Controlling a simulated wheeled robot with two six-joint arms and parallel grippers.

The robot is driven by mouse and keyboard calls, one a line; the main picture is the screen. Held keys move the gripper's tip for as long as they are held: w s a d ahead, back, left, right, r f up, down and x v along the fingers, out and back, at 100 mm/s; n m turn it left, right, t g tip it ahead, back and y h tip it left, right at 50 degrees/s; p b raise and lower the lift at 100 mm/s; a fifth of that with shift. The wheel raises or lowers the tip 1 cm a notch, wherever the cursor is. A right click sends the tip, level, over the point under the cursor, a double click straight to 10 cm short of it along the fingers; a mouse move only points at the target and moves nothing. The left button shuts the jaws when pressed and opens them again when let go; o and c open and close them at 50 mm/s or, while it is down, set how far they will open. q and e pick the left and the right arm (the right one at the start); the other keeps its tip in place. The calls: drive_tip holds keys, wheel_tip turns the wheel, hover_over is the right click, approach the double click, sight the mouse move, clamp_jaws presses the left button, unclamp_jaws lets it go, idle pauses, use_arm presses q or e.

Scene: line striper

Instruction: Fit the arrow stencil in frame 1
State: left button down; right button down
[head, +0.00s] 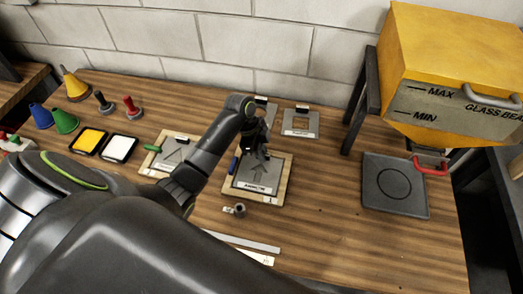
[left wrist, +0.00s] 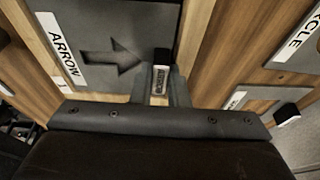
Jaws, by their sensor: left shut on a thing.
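The arrow stencil (head: 257,176) is a dark grey plate with an arrow cut-out and a white ARROW label. It lies over the opening of wooden frame 1 (head: 266,200), roughly lined up with it. The stencil (left wrist: 95,55) and the frame's wood (left wrist: 34,50) also show in the left wrist view. I cannot tell whether the plate sits fully flat. My left gripper (head: 262,150) is at the stencil's far edge, shut on its black-topped tab (left wrist: 161,72). The arm hides part of the far edge. My right gripper is not in view.
Another wooden frame (head: 147,172) with a plate and green handle stands left. A further stencil (head: 300,124) lies behind. Paint pads, cones and stampers are at far left. A yellow hopper (head: 440,60) and dark tray (head: 368,200) are right. Table between is clear.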

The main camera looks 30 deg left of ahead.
use_arm(q)
drive_tip(key=shift+f, duration=0.15)
idle(0.8)
drive_tip(key=c, duration=1.3)
unclamp_jaws()
drive_tip(key=shift+s, duration=0.15)
drive_tip(key=shift+c, duration=0.3)
drive_tip(key=shift+r, duration=0.25)
